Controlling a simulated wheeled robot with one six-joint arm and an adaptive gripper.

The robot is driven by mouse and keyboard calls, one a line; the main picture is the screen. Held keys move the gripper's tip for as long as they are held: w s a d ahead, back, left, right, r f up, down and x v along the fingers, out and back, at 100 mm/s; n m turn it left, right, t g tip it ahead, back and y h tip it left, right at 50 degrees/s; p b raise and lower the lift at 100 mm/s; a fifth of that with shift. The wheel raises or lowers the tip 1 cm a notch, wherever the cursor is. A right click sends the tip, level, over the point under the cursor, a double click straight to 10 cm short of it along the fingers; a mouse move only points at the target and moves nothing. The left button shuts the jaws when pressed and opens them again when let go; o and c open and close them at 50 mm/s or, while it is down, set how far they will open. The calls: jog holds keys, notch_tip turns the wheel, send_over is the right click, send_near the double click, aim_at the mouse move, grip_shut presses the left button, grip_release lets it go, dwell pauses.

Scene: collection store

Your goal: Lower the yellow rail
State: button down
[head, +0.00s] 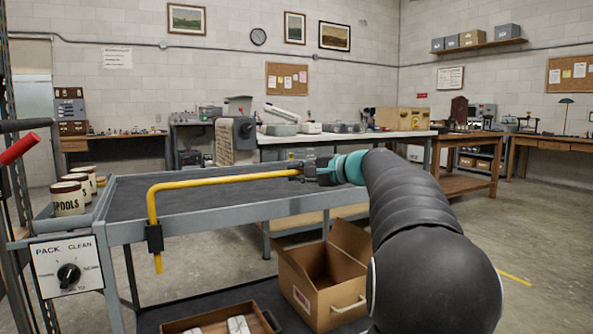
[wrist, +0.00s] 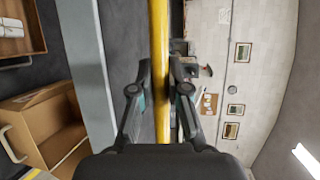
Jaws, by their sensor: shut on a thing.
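The yellow rail (head: 220,180) is a bent bar on the near side of a grey cart. Its long arm runs roughly level above the cart top, and its short leg drops through a black bracket (head: 154,238) on the cart's edge. My gripper (head: 312,170) is at the right end of the rail, with its fingers around the bar. In the wrist view the rail (wrist: 158,70) runs upright through the middle, between the two fingers (wrist: 160,92). The fingers are shut on it. The rail's far end is partly hidden by my gripper in the head view.
The cart (head: 125,233) has a dark top and carries several tins (head: 68,198) at left. A dial panel (head: 67,275) hangs at its front left. An open cardboard box (head: 322,290) and a shallow wooden tray (head: 265,321) are below. Open floor lies to the right.

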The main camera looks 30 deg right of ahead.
jog(key=shift+f, duration=0.85)
jog(key=c, duration=1.1)
grip_release()
jog(key=shift+c, duration=0.2)
jog(key=shift+s, duration=0.1)
jog(key=v, duration=1.1)
jog(key=shift+s+d, duration=0.15)
jog(key=shift+s, duration=0.2)
jog(key=shift+r, duration=0.15)
